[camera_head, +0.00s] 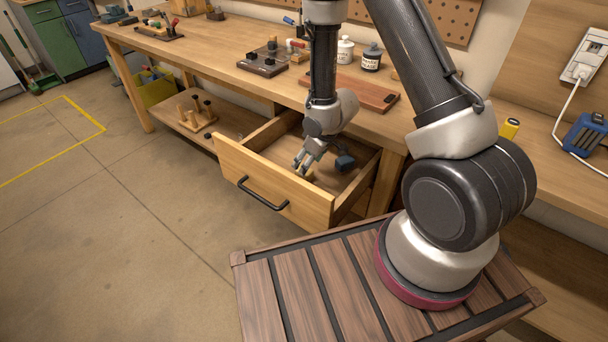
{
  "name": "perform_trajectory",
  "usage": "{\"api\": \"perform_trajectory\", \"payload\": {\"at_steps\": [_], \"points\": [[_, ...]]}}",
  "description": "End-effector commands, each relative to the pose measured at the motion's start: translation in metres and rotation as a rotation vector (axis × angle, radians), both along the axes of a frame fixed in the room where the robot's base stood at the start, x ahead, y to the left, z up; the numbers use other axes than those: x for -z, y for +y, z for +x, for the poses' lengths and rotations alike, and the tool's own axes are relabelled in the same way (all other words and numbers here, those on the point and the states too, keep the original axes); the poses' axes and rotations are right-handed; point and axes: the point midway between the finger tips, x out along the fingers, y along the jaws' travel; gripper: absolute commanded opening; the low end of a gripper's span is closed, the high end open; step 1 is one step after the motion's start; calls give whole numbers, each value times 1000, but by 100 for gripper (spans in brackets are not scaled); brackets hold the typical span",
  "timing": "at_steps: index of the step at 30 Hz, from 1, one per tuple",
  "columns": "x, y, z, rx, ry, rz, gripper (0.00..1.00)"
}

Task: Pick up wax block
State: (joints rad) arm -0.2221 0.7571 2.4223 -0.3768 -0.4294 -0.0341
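My gripper (303,164) points down into the open wooden drawer (270,183) of the workbench. Its grey fingers look spread, with a small gap between the tips, and nothing shows held between them. A small tan patch (309,176) shows just below the fingertips; it may be the wax block, but it is too small and too close to the drawer's colour to be sure. A dark blue object (345,160) lies in the drawer to the right of the fingers. The drawer's front panel hides part of its floor.
The drawer's front panel with a black handle (262,193) and its side walls surround my gripper closely. On the workbench (225,50) stand a reddish-brown board (362,93), two jars (371,58) and a dark tool tray (262,65). Open floor (120,240) lies to the left.

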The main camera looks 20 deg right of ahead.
Motion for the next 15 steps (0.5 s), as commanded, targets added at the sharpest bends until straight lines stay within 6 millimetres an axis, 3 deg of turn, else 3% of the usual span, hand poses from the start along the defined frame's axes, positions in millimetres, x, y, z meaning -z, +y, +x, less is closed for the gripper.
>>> {"api": "perform_trajectory", "payload": {"at_steps": [9, 15], "points": [[46, 4, 10, 0, 2, -2, 61], [59, 8, 16, 1, 1, -2, 61]]}}
